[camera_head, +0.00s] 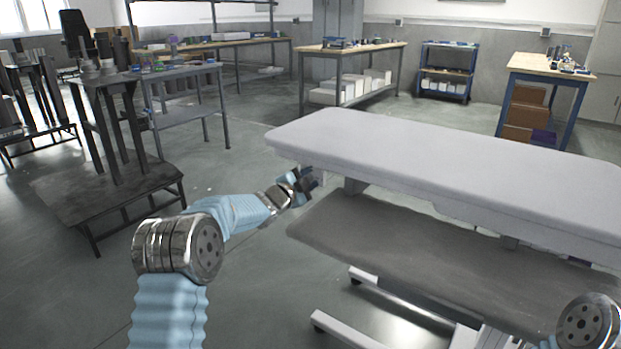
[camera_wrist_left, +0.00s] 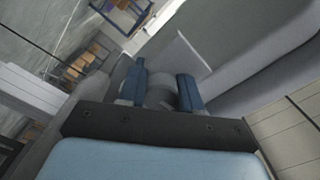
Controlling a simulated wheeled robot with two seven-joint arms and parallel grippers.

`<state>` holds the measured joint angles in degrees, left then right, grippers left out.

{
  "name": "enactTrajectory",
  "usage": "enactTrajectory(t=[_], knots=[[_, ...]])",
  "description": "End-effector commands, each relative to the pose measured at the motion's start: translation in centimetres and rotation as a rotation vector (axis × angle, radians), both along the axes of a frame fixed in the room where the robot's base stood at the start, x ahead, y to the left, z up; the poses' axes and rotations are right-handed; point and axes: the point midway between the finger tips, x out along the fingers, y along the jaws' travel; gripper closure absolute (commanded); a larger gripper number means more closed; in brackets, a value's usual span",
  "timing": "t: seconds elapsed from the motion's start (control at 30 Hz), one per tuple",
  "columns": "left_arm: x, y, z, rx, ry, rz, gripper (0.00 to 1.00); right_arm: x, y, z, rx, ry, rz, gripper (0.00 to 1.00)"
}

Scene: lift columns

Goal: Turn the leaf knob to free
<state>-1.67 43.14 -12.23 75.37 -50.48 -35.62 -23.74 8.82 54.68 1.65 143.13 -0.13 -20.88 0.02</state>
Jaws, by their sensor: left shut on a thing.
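A padded light grey table top (camera_head: 440,165) spans the right half of the head view. A darker grey panel (camera_head: 420,245) lies below it; I cannot tell whether it is the leaf. My left gripper (camera_head: 305,181) is at the table's near left end, just under the top's edge. In the left wrist view its two blue fingers (camera_wrist_left: 161,92) are shut on a round grey knob (camera_wrist_left: 158,82), with a finger on each side. The knob is hidden in the head view, and its turn angle cannot be read. My right gripper is out of view.
White base legs (camera_head: 365,277) stand on the floor under the table. A dark metal stand (camera_head: 125,185) is at the left. Workbenches (camera_head: 350,50) and a blue cart (camera_head: 447,70) stand at the back.

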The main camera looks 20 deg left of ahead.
Motion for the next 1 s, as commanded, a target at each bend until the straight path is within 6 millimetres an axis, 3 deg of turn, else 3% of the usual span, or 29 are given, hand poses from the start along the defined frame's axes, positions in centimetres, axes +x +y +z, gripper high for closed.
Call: enactTrajectory(t=[0.1,0.13,0.2,0.67,0.83,1.0], knots=[[-0.02,-0.12,-0.22,-0.001,0.004,-0.002,0.97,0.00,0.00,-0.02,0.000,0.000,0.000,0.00],[-0.02,-0.12,-0.22,-0.001,0.004,-0.002,0.62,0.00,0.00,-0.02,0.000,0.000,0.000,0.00],[-0.02,-0.12,-0.19,-0.001,0.003,-0.002,0.56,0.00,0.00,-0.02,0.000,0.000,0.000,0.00],[-0.01,-0.13,-0.01,0.024,-0.010,-0.002,0.56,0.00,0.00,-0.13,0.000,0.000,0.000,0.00],[-0.01,-0.30,-0.15,0.212,-0.078,-0.004,0.56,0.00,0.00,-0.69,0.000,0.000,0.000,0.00],[-0.01,-0.47,-0.05,0.556,-0.204,-0.006,0.56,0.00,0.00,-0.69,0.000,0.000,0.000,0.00]])
